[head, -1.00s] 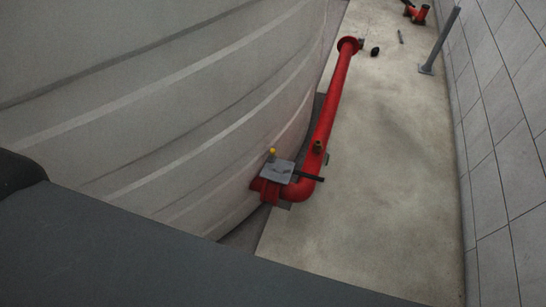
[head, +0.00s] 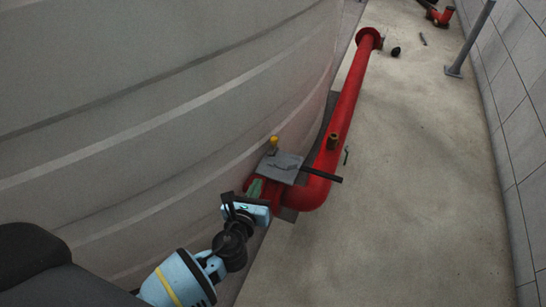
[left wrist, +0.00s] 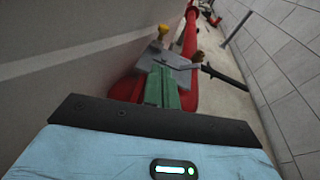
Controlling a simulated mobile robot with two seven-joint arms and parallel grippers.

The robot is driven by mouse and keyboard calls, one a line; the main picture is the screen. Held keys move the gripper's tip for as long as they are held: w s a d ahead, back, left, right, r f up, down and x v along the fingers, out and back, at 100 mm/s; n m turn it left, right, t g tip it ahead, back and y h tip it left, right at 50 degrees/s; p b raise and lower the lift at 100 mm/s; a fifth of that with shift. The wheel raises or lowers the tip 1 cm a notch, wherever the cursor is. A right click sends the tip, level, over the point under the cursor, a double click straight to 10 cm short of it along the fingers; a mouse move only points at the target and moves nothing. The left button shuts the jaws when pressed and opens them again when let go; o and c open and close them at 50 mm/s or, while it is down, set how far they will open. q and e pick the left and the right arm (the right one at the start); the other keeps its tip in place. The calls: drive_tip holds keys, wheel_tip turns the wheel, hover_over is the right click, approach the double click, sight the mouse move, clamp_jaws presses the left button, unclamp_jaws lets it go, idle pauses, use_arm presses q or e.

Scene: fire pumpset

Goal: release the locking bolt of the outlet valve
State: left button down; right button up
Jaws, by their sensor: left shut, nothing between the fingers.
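The outlet valve is on the red pipe beside the tank, with a grey plate (head: 281,166) on top and a black lever (head: 323,174) reaching right. A yellow knob (head: 274,141), probably the locking bolt, stands at the plate's far left edge. My left gripper (head: 255,188) is just in front of the plate, its green fingers together and empty. In the left wrist view, the fingers (left wrist: 161,85) point toward the plate (left wrist: 170,57), with the yellow knob (left wrist: 163,31) beyond them and the lever (left wrist: 226,76) to the right. Whether the fingers touch the plate cannot be told.
The large pale tank (head: 150,110) fills the left side. The red pipe (head: 350,105) runs to the back along it. A grey post (head: 470,40) stands near the tiled wall (head: 525,130). The concrete floor (head: 410,190) right of the pipe is mostly clear.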

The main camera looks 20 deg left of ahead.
sight(273, 142)
use_arm(q)
drive_tip(key=shift+w+r+m+t, duration=0.3)
drive_tip(key=shift+w+m, duration=0.3)
drive_tip(key=shift+w, duration=0.3)
use_arm(e)
drive_tip(key=shift+w+f, duration=0.3)
drive_tip(key=shift+f, duration=0.1)
drive_tip(key=shift+s, duration=0.1)
